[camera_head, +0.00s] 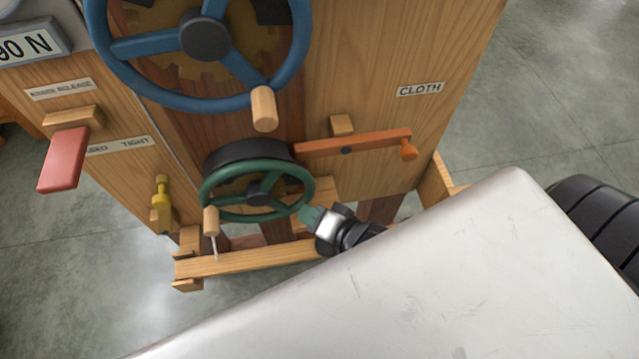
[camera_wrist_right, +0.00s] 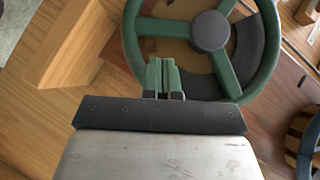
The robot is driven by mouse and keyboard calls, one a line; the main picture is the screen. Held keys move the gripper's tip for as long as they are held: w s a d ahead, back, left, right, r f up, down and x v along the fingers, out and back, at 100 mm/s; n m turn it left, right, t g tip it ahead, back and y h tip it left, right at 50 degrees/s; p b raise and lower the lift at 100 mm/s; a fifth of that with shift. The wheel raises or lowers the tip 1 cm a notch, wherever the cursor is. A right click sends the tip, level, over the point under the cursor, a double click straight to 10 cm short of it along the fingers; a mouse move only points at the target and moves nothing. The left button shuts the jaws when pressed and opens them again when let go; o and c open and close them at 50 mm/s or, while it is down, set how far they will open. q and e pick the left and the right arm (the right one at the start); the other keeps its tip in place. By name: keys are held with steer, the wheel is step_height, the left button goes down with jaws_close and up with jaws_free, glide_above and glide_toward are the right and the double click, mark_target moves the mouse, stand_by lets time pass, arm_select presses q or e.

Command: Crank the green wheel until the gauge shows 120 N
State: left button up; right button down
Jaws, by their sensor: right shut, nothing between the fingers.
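The green wheel (camera_head: 260,194) stands low on the front of the wooden machine. Its wooden crank handle (camera_head: 211,221) is at the wheel's lower left. The gauge (camera_head: 27,46) at the upper left is cut by the picture edge; its visible part reads "90 N". My right gripper (camera_head: 309,217), with green fingertips, is at the lower right of the wheel, away from the handle. The right wrist view shows the closed fingers (camera_wrist_right: 164,76) close to the green rim (camera_wrist_right: 131,35), with nothing between them. I cannot tell whether they touch the rim. My left gripper is not in view.
A larger blue wheel (camera_head: 205,38) with its own wooden handle (camera_head: 264,109) is above. An orange lever (camera_head: 355,142) is to the right of the green wheel. A red lever (camera_head: 64,160) and a yellow peg (camera_head: 162,202) are at left. A wooden beam (camera_head: 240,261) runs below.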

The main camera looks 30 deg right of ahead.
mark_target(282, 208)
steer(key=x, duration=0.5)
steer(key=shift+a+f, duration=0.15)
steer(key=shift+f, duration=0.15)
steer(key=shift+w+a+f+m+t+y+b, duration=0.1)
steer(key=shift+a+f+m+t+y+b, duration=0.3)
steer(key=shift+b, duration=0.3)
steer(key=shift+r, duration=0.15)
